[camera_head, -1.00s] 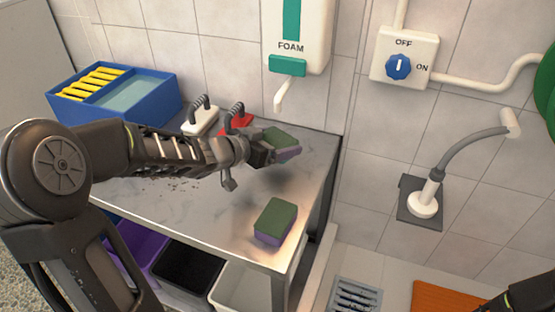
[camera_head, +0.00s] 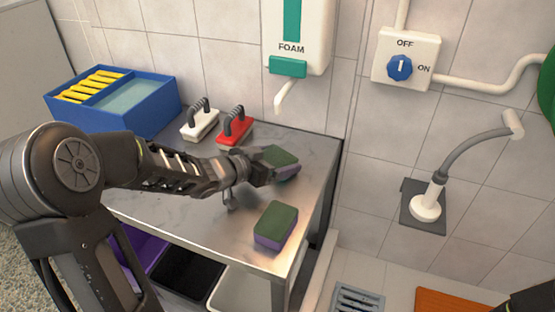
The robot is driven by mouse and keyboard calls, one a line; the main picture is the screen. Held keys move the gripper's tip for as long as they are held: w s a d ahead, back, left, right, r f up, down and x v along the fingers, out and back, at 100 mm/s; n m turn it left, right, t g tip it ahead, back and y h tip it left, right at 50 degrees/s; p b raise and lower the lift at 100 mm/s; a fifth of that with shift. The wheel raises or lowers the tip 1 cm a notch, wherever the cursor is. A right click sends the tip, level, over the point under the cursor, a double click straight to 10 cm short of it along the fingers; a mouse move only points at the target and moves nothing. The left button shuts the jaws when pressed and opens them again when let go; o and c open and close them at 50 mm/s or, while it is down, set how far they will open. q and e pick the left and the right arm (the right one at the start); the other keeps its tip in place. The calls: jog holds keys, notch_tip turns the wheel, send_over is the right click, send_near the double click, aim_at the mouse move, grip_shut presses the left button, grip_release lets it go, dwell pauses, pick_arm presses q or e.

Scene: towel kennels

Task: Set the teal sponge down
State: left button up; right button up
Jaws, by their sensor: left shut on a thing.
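My left gripper (camera_head: 260,168) is shut on a sponge (camera_head: 284,160) with a green top and purple sides; no plainly teal sponge shows. The held sponge is low over the back right part of the metal table (camera_head: 190,222), close to the wall. Whether its underside touches the tabletop cannot be told. The fingers hide its left end. A second green and purple sponge (camera_head: 276,225) lies flat near the table's front right corner, apart from the held one. My right gripper is not clearly in view; only a dark piece of that arm shows at the bottom right corner.
A red-based brush (camera_head: 235,130) and a white-based brush (camera_head: 200,125) stand behind my left gripper. A blue divided bin (camera_head: 135,122) with yellow items is at the back left. A foam dispenser (camera_head: 292,40) hangs above. Bins sit under the table. Bare tabletop lies between the sponges.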

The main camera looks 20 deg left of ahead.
pick_arm(q)
jog(key=o, duration=1.3)
jog(key=shift+r, duration=0.15)
jog(key=p+v, duration=0.3)
jog(key=v, duration=0.8)
jog(key=shift+s+a+r, duration=0.1)
jog(key=shift+s+r, duration=0.05)
jog(key=shift+s, duration=0.35)
